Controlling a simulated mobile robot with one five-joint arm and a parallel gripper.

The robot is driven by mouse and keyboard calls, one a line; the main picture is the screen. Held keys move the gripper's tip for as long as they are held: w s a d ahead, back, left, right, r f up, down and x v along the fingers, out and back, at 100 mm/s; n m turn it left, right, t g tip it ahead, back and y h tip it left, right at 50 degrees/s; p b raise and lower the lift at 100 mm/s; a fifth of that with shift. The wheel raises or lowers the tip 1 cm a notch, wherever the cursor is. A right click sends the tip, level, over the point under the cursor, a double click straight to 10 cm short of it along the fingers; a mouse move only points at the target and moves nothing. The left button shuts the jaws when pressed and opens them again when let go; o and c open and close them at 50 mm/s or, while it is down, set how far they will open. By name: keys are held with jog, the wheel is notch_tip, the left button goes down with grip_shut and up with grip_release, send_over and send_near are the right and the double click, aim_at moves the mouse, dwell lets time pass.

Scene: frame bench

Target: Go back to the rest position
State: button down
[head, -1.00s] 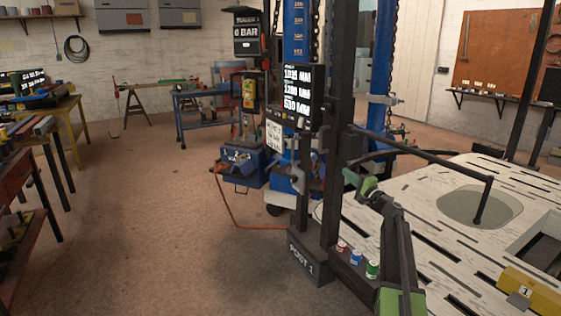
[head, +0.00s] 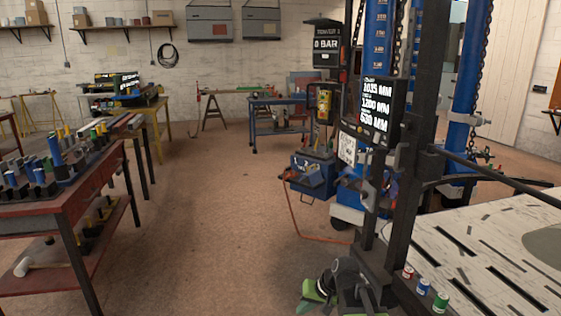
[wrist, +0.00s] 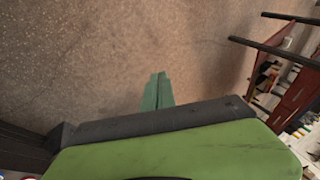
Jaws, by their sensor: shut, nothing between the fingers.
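My gripper (wrist: 157,91) shows in the wrist view as two green fingers pressed together, shut and empty, over bare brown floor (wrist: 90,50). In the head view my arm (head: 346,284) is folded low at the bottom edge, in front of the foot of the dark post. Its green and dark parts overlap there, so the fingertips are hard to make out in that view.
The dark post (head: 410,165) and the slotted white bench top (head: 480,235) stand close on the right, with small coloured cans (head: 423,286) by the post. A red workbench (head: 62,208) stands left. The floor between (head: 200,230) is clear.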

jog(key=s+d+f+g+h, duration=0.3)
jog(key=s+d+h, duration=0.2)
jog(key=s+d, duration=0.45)
notch_tip(320, 180, up, 22)
jog(key=p, duration=2.2)
jog(key=shift+d+r, duration=0.15)
jog(key=shift+r, duration=0.1)
